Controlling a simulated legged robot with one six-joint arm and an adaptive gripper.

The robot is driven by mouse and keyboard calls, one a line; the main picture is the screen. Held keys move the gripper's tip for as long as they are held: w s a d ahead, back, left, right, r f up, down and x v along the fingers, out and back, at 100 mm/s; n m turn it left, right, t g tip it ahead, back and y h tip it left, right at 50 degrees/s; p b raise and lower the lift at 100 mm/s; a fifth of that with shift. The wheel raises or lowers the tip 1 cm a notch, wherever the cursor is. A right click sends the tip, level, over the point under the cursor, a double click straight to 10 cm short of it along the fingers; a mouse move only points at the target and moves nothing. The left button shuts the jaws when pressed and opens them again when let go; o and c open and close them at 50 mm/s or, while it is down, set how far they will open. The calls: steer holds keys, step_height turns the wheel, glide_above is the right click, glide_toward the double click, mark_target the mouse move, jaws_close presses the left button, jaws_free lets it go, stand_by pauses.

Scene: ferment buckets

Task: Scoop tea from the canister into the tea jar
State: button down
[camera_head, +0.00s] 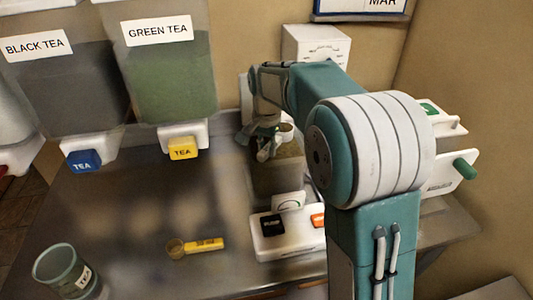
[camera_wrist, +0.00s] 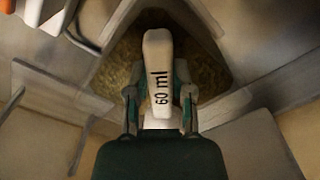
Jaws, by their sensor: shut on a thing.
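My gripper (camera_head: 265,148) is shut on the white handle of a scoop marked "60 ml" (camera_wrist: 160,75). In the wrist view the fingers (camera_wrist: 157,100) clasp both sides of the handle. The scoop's white cup (camera_head: 285,132) shows in part at the canister's top in the head view; its contents are hidden. The canister (camera_head: 277,180) stands on the counter beneath my gripper, and brownish-green tea (camera_wrist: 205,75) shows inside it in the wrist view. A teal open-topped jar (camera_head: 62,268) with a TEA label stands at the lower left, apart from my gripper.
A yellow scoop (camera_head: 205,244) lies on the counter (camera_head: 130,215). A white box with black and orange switches (camera_head: 283,240) sits before the canister. Black tea (camera_head: 65,85) and green tea (camera_head: 170,75) dispensers stand at the back left. The counter's middle left is clear.

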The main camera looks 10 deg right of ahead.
steer(key=shift+r, duration=2.75)
